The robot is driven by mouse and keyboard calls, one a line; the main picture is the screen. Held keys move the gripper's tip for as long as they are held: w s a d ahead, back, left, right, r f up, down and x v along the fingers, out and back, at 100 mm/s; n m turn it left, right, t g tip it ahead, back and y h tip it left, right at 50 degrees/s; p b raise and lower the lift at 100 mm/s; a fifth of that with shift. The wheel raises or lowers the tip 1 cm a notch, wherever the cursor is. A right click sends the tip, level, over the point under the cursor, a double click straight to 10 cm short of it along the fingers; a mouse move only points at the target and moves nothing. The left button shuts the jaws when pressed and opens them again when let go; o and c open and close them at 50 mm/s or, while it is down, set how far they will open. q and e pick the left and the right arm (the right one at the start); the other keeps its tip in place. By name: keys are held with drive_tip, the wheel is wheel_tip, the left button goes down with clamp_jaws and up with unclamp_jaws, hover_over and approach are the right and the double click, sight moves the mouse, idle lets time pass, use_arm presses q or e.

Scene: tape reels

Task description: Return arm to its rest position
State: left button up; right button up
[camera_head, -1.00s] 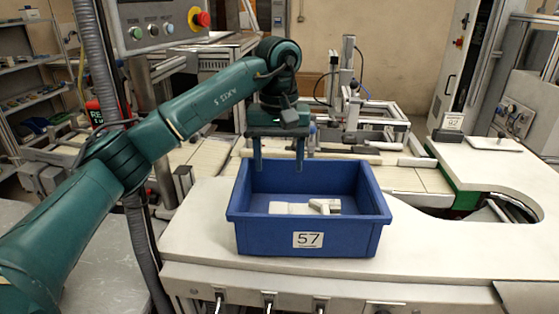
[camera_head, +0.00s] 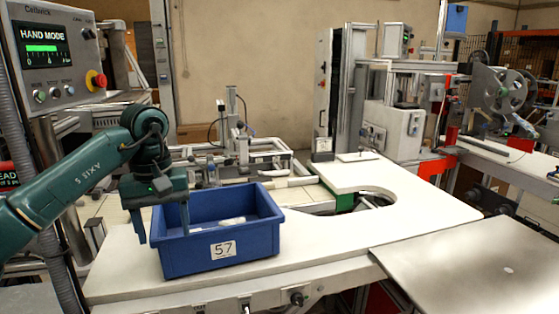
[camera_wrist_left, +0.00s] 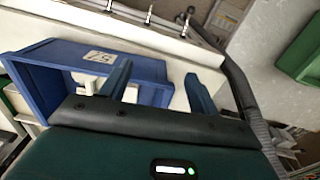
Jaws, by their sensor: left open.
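My left arm comes in from the left in the head view, dark green. The blue bin (camera_head: 190,255), labelled 57, holds white parts (camera_head: 232,221). My right gripper is not in view.
The bin stands on a white worktop (camera_head: 330,235) with a curved cutout. A control panel (camera_head: 55,60) with a red button hangs at upper left. A bench fixture (camera_head: 240,150) stands behind. A grey metal plate (camera_head: 470,270) lies at the right. The worktop right of the bin is clear.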

use_arm(q)
drive_tip(key=s+d+f+n+g+h, duration=0.1)
drive_tip(key=s+d+f+g+h, duration=0.15)
drive_tip(key=d+f+h, duration=0.5)
drive_tip(key=s+d+n+h, duration=0.4)
drive_tip(key=d+n+h, duration=0.25)
drive_tip(key=d, duration=0.25)
drive_tip(key=s+d+n+h, duration=0.5)
drive_tip(key=d+n, duration=0.2)
drive_tip(key=d, duration=0.1)
drive_tip(key=w+a+f+m+t+y+p, duration=0.1)
drive_tip(key=a+f+m+t+y, duration=0.4)
drive_tip(key=m+t, duration=0.9)
drive_tip(key=a+f+m+t+y, duration=0.4)
drive_tip(key=a+f+m+t, duration=0.15)
drive_tip(key=m, duration=1.65)
drive_tip(key=s+a+f+n+g+y, duration=0.3)
drive_tip(key=s+f+n, duration=0.3)
drive_tip(key=f+n, duration=0.1)
drive_tip(key=s+a+f+n+g+y, duration=0.3)
drive_tip(key=s+a+f+n, duration=0.1)
drive_tip(key=s+f+n, duration=0.3)
drive_tip(key=shift+f+y, duration=0.3)
drive_tip(key=shift+f, duration=0.5)
